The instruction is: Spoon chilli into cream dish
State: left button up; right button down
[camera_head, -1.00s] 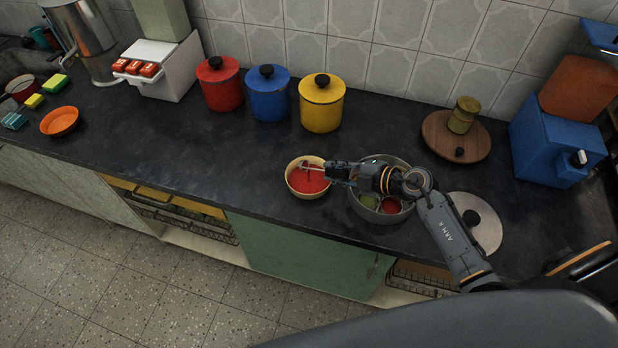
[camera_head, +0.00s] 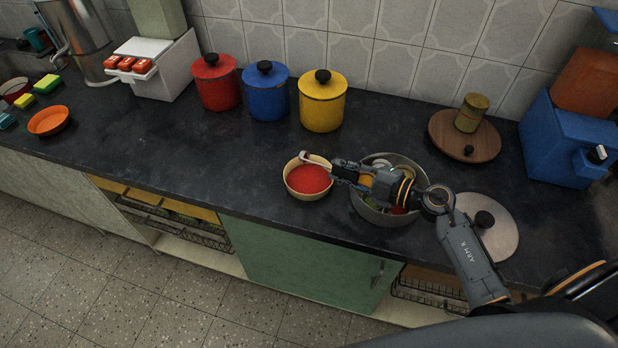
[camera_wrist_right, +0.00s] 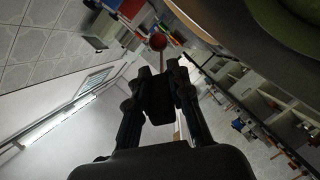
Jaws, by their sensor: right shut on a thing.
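The cream dish (camera_head: 288,187) stands on the dark counter with red chilli (camera_head: 309,179) inside. My right gripper (camera_head: 340,172) is just right of the dish, shut on a spoon (camera_head: 316,159). The spoon reaches over the far side of the dish; I cannot tell if it touches the rim. In the right wrist view the spoon's end (camera_wrist_right: 158,41) shows red beyond the fingers (camera_wrist_right: 162,75). The round steel box (camera_head: 409,160) is under my right wrist, with small tumblers partly hidden inside. My left gripper is out of view.
A steel lid (camera_head: 500,238) lies right of the box. Red (camera_head: 217,88), blue (camera_head: 267,98) and yellow (camera_head: 322,107) canisters stand behind the dish. A wooden board (camera_head: 445,133) and blue grinder (camera_head: 560,150) are at the right.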

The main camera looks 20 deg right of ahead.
jog(key=shift+d, duration=0.1)
jog(key=r+t+y+b, duration=0.1)
jog(key=r+t+b, duration=0.1)
jog(key=r+b, duration=0.1)
jog(key=r+t+y+b, duration=0.1)
jog(key=r+b, duration=0.1)
jog(key=shift+s+d+y, duration=0.15)
jog(key=shift+s+y, duration=0.1)
jog(key=shift+y, duration=0.05)
jog(key=r+t+y+b, duration=0.1)
jog(key=b, duration=0.3)
jog(key=shift+r+t, duration=0.15)
jog(key=shift+t, duration=0.15)
jog(key=shift+t+y, duration=0.8)
jog(key=shift+w+a+r+b, duration=0.1)
jog(key=shift+r+b, duration=0.2)
jog(key=shift+r, duration=0.85)
jog(key=shift+w+a+r+b, duration=0.1)
jog(key=shift+r+b, duration=0.15)
jog(key=shift+r, duration=0.9)
jog(key=shift+f, duration=0.1)
